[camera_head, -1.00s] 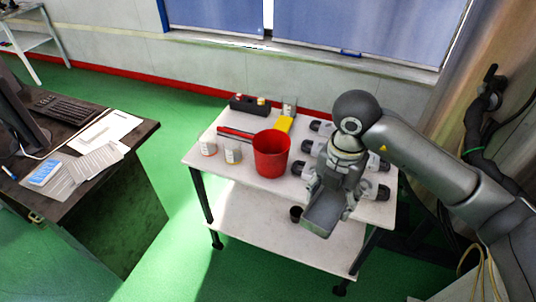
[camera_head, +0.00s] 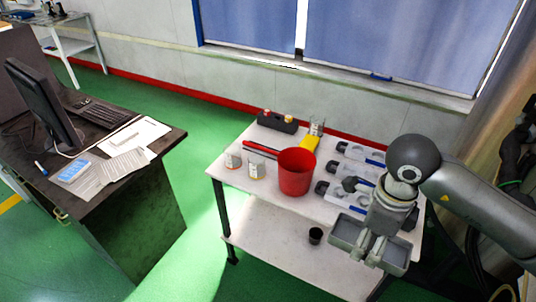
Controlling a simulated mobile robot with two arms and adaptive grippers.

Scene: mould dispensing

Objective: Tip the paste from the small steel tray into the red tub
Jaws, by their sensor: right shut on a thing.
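The red tub (camera_head: 296,174) stands upright on the white table (camera_head: 222,172), left of my right gripper. My right gripper (camera_head: 374,246) is shut on the small steel tray (camera_head: 347,232). The grey tray is held in the air near the table's front right, to the right of and nearer than the tub, apart from it. Its open top shows, with the fingers covering its middle. I cannot make out any paste in it. The tub's floor is hidden. My left gripper is not in view.
Two small jars (camera_head: 256,169) stand left of the tub. Behind are a red bar (camera_head: 260,148), a yellow item (camera_head: 309,143) and a dark block (camera_head: 279,123). Several blue-and-white items lie to the right. A black cup (camera_head: 315,235) sits on the lower shelf.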

